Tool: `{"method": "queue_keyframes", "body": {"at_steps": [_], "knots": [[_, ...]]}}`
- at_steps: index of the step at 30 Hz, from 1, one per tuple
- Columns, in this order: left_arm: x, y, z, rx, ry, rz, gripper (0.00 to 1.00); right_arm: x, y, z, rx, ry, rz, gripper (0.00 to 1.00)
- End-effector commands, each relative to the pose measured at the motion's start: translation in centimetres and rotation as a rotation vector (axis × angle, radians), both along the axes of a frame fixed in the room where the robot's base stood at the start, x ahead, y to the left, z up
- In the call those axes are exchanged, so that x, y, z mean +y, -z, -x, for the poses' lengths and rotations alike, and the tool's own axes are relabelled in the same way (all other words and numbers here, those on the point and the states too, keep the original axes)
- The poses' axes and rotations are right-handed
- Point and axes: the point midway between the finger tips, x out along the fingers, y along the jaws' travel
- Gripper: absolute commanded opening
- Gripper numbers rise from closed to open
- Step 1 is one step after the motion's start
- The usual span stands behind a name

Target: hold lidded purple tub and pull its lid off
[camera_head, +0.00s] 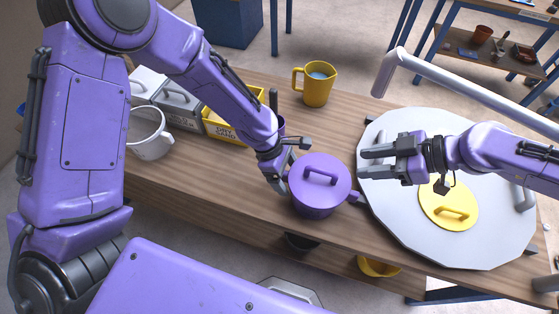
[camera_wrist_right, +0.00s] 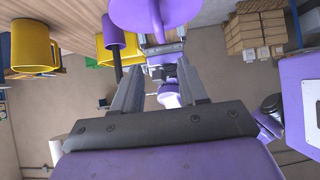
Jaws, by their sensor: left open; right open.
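The purple tub (camera_head: 318,208) stands upright on the wooden bench near its front edge, its purple lid (camera_head: 326,190) on top with a raised bar handle. A purple side handle sticks out to the right. My left gripper (camera_head: 288,168) is open at the tub's left side; whether its fingers touch the wall I cannot tell. My right gripper (camera_head: 366,162) is open and empty, to the right of the lid and apart from it, fingers pointing left toward it. In the right wrist view the lid (camera_wrist_right: 170,10) shows at the top, beyond the open fingers (camera_wrist_right: 158,68).
A large pale round plate (camera_head: 400,225) with a yellow lid (camera_head: 432,205) lies right of the tub, under my right arm. A yellow jug (camera_head: 318,88) stands behind. A white mug (camera_head: 148,140) and labelled bins (camera_head: 178,102) are at left. A grey bar (camera_head: 440,75) crosses the upper right.

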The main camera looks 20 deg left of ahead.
Motion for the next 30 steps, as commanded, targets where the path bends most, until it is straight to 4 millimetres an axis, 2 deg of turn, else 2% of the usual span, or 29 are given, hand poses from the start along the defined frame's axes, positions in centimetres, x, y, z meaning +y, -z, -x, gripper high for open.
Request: {"method": "queue_keyframes", "body": {"at_steps": [4,13,21,30], "knots": [[-0.6,1.5,0.0,-0.001,0.003,0.000,0.88,0.0,0.0,0.0,0.000,0.000,0.000,0.43],[-0.8,1.8,0.0,-0.001,0.003,0.000,0.88,0.0,0.0,0.0,0.000,0.000,0.000,0.43],[-0.7,1.8,0.0,-0.001,0.003,0.000,0.00,0.0,0.0,0.0,0.000,0.000,0.000,0.43],[-0.7,1.8,0.0,-0.001,0.003,0.000,0.00,0.0,0.0,0.0,0.000,0.000,0.000,0.43]]}}
